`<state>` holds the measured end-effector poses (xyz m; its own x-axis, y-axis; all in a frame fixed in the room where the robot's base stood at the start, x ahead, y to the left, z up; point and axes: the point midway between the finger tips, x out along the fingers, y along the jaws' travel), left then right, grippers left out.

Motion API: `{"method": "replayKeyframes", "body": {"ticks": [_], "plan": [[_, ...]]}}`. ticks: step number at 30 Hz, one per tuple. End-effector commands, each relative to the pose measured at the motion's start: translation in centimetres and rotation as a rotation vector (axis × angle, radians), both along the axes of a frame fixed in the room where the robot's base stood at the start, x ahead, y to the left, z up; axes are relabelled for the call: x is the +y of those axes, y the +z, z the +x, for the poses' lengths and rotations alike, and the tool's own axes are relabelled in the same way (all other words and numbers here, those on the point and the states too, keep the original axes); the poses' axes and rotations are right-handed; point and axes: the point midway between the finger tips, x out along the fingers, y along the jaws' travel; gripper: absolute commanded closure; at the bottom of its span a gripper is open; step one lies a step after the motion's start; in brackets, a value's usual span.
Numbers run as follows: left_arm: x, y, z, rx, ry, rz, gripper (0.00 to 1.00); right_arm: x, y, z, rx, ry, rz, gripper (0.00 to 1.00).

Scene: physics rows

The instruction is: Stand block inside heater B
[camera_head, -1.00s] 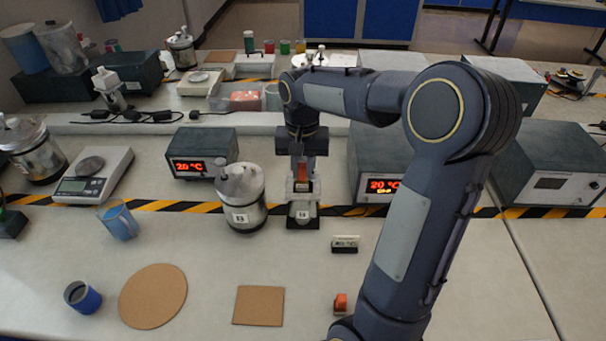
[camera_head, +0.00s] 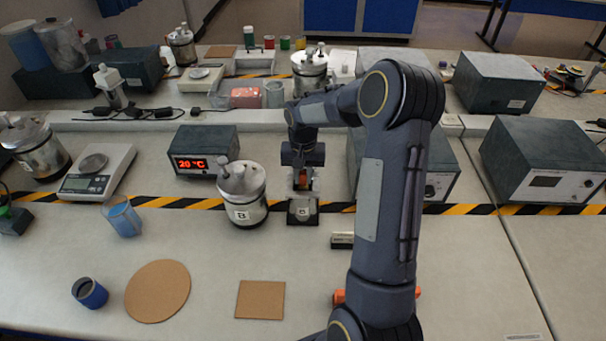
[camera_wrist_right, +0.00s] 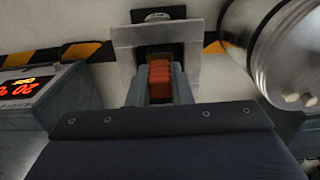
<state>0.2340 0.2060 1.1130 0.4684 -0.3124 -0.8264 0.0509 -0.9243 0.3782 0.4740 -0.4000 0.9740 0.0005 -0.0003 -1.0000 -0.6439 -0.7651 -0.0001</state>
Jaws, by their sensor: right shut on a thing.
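The block (camera_wrist_right: 160,82) is orange-red and ridged. My right gripper (camera_wrist_right: 160,94) is shut on it, one grey finger on each side. In the head view my right gripper (camera_head: 302,182) points down over a small box-shaped heater, apparently heater B (camera_head: 302,215), with a pale label on its dark front. In the wrist view the heater's square silver rim (camera_wrist_right: 125,38) surrounds the block's far end. The block looks upright and at or within the opening. How deep it sits, and whether it touches the bottom, is hidden. My left gripper is not in view.
A metal canister marked B (camera_head: 243,200) stands close left of the heater. A box with a red 20 °C display (camera_head: 205,152) is behind it. A small dark labelled piece (camera_head: 342,240) lies front right. A square cork mat (camera_head: 260,299) lies in front, with clear bench around it.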

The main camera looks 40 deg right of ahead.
Motion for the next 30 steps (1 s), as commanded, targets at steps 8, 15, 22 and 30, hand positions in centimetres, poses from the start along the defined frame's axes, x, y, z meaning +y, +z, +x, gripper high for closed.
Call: {"method": "replayKeyframes", "body": {"ticks": [8,15,22,30], "plan": [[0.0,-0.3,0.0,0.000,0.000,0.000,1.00,0.0,-0.3,0.0,0.000,0.000,0.000,0.69],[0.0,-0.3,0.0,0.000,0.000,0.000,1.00,0.0,-0.3,0.0,0.001,0.000,0.001,0.59],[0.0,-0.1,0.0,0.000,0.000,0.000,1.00,0.0,0.5,0.0,-0.002,0.000,-0.001,0.59],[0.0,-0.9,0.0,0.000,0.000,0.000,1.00,0.0,5.7,0.1,-0.006,0.000,-0.002,0.59]]}}
